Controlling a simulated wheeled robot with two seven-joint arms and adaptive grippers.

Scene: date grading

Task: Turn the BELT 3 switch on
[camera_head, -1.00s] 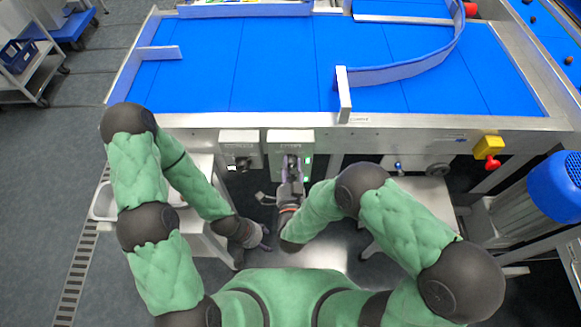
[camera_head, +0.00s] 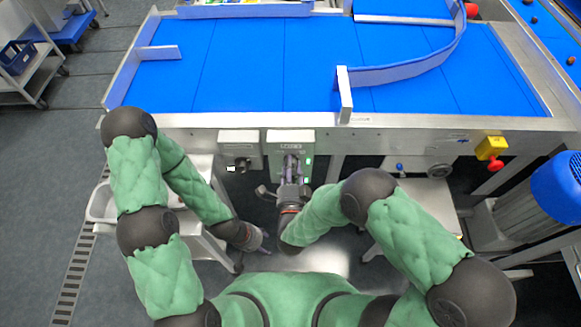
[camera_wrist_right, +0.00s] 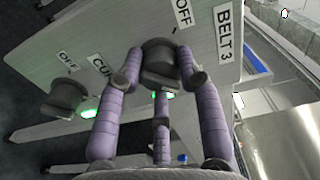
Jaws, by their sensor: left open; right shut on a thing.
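The BELT 3 switch is a dark round knob (camera_wrist_right: 160,62) on a pale panel, with a BELT 3 label (camera_wrist_right: 228,35) and an OFF label (camera_wrist_right: 184,12) near it in the right wrist view. My right gripper (camera_wrist_right: 160,82) has its purple fingers around this knob and is shut on it. The fingers hide part of the knob, and I cannot tell which way it points. In the head view my right gripper (camera_head: 291,168) is at the right control box (camera_head: 273,150). My left gripper (camera_head: 264,240) hangs low, open and away from the boxes.
A second knob (camera_wrist_right: 62,98) with its own OFF label sits beside the held one. Green lights (camera_wrist_right: 90,106) show near the panel. The blue conveyor (camera_head: 240,70) is above the boxes. A yellow box with a red button (camera_head: 491,150) is at the right.

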